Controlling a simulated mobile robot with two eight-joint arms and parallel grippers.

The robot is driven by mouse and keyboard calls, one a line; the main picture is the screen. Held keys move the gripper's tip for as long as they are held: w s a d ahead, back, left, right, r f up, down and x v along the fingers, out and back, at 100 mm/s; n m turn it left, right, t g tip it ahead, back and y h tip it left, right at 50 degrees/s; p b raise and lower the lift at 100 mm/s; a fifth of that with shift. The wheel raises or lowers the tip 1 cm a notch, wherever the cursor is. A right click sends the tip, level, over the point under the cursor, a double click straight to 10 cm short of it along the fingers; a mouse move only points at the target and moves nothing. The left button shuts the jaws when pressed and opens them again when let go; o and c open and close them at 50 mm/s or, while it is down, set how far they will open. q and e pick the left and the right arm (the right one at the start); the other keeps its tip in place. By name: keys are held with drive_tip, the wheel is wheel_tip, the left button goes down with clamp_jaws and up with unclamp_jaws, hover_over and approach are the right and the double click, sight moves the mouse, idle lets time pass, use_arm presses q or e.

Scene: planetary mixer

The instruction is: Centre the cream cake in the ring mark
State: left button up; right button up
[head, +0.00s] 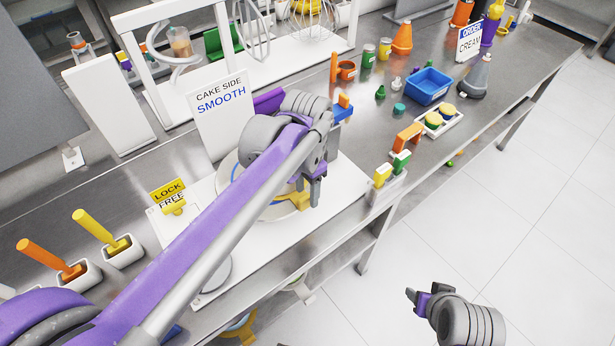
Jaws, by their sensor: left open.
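A pale round shape, which looks like the cream cake (282,211), sits on the white board below my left arm. My arm hides most of it. A short blue arc (236,171), perhaps part of the ring mark, shows at its left. I cannot tell whether the cake is centred in the mark. My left gripper (311,191) is open and points down at the cake's right side, next to a yellow piece (297,198). Whether it touches the cake is unclear. My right gripper (415,297) hangs over the floor, away from the bench; its opening is unclear.
A "CAKE SIDE SMOOTH" sign (221,108) stands behind the cake. A "LOCK FREE" sign (168,192) stands at left. Holders with orange and yellow handles (95,228) stand at front left.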

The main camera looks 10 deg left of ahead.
use_arm(q)
drive_tip(key=shift+f, duration=1.3)
clamp_jaws()
idle(0.5)
